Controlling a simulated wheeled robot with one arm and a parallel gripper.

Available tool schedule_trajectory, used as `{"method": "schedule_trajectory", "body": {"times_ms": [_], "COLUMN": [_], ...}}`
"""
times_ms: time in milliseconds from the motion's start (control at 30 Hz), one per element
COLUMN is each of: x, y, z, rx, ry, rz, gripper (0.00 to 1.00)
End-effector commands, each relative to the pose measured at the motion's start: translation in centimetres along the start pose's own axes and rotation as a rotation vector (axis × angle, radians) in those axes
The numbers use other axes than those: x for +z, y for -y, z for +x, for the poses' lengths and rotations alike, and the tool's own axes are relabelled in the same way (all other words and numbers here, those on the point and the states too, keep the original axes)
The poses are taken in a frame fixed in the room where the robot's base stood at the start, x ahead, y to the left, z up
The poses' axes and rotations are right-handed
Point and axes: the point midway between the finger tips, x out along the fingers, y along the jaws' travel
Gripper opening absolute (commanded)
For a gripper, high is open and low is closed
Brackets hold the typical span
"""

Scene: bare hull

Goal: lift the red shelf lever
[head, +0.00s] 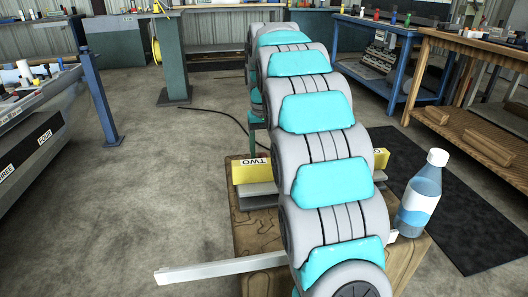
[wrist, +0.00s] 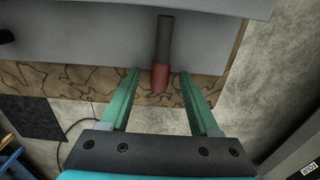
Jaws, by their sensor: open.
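The shelf lever shows in the wrist view as a dark grey shaft with a red end (wrist: 160,79). It sticks out from a grey shelf surface (wrist: 80,38). My gripper (wrist: 160,73) has two green fingers, spread open, one on each side of the red end. A gap shows between the red end and each finger, so nothing is held. How far the lever lies from the fingers in depth I cannot tell.
A wooden table (head: 250,240) carries a yellow block (head: 251,171) marked TWO, a pale bar (head: 220,268) jutting left, and a clear bottle (head: 420,197) at right. A black mat (head: 455,215) lies on the right floor.

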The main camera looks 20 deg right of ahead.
Motion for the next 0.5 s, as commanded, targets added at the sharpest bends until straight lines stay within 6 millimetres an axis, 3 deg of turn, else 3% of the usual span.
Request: {"method": "schedule_trajectory", "body": {"times_ms": [167, 500], "x": [0.01, 0.01], "y": [0.00, 0.00], "z": [0.01, 0.00], "rx": [0.000, 0.000], "ry": [0.000, 0.001], "rz": [0.000, 0.000], "gripper": [0.62, 0.25]}}
